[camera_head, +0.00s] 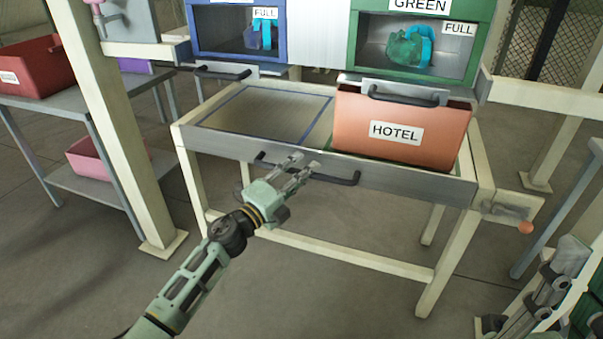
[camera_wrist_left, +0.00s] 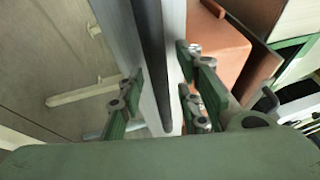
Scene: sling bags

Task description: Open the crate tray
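The crate tray (camera_head: 220,143) is a wide frame with a grey front and a long dark handle (camera_head: 335,179). Its left bay, outlined in blue, is empty; an orange crate labelled HOTEL (camera_head: 440,132) sits in the right bay. My left gripper (camera_head: 304,168) is at the tray's handle. In the left wrist view my gripper's fingers (camera_wrist_left: 160,95) are apart, with the dark handle bar (camera_wrist_left: 152,60) running between them; I see a gap on either side. At the lower right corner, grey jointed parts (camera_head: 548,292) look like my right gripper; its opening is unclear.
Above the tray are a blue bin (camera_head: 190,32) and a green bin (camera_head: 353,45), each marked FULL, with their own dark handles. A pale post (camera_head: 105,120) stands left. A shelf with a red crate (camera_head: 38,65) is beyond it. An orange-tipped lever (camera_head: 525,227) sticks out right.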

